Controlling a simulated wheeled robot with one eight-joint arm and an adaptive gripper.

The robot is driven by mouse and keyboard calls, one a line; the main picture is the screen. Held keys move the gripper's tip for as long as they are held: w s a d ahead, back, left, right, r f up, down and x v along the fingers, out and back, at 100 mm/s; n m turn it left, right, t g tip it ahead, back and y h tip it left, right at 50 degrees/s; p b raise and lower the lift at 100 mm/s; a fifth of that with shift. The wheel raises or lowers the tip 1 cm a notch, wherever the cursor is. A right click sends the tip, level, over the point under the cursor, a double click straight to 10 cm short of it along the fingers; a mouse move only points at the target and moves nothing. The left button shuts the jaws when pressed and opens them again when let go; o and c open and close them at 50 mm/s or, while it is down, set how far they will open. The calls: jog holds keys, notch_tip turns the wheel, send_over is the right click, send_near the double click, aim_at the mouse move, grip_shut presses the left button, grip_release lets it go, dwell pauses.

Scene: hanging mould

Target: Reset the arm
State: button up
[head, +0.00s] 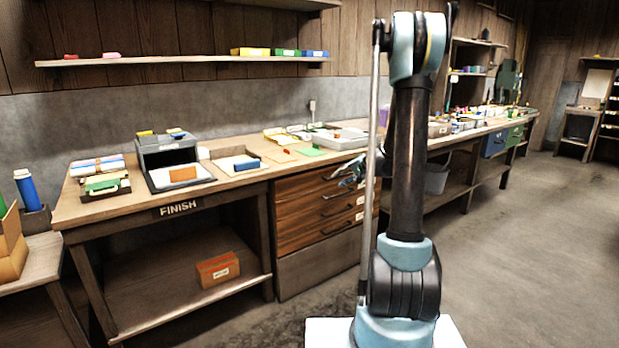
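My arm stands upright in the right half of the head view, with light blue joints and a dark upper link. A thin grey rod (372,150) runs upright just left of the dark link. What looks like my gripper (350,172) shows as a small dark and pale blue shape left of the arm, in front of the bench drawers. It is partly hidden behind the rod and the arm. I cannot tell whether its fingers are apart, and no held thing can be made out.
A long wooden workbench (228,190) marked FINISH runs along the wall, with trays and boxes on it. Drawers (312,215) sit under it. A shelf (180,60) hangs above. An orange box (217,270) lies on the lower shelf. The floor (530,250) at right is clear.

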jog(key=s+a+r+n+g+h, duration=0.1)
jog(key=s+r+n+g+h, duration=0.1)
jog(key=s, duration=1)
jog(key=s+r+n+g+h, duration=0.1)
jog(key=s+r, duration=0.1)
jog(key=s, duration=1)
jog(key=s+d+f+n+g+h, duration=0.1)
jog(key=s+d+f, duration=0.1)
jog(key=s, duration=0.6)
jog(key=s+d+f+n+g+h, duration=0.1)
jog(key=s+d+f+h, duration=0.1)
jog(key=s, duration=0.6)
jog(key=s+d+f+h, duration=0.1)
jog(key=s+d+f, duration=0.1)
jog(key=s, duration=0.7)
jog(key=shift+f+n+g+h, duration=0.3)
jog(key=shift+f+n+g, duration=0.1)
jog(key=shift+f, duration=0.2)
jog(key=shift+s, duration=0.1)
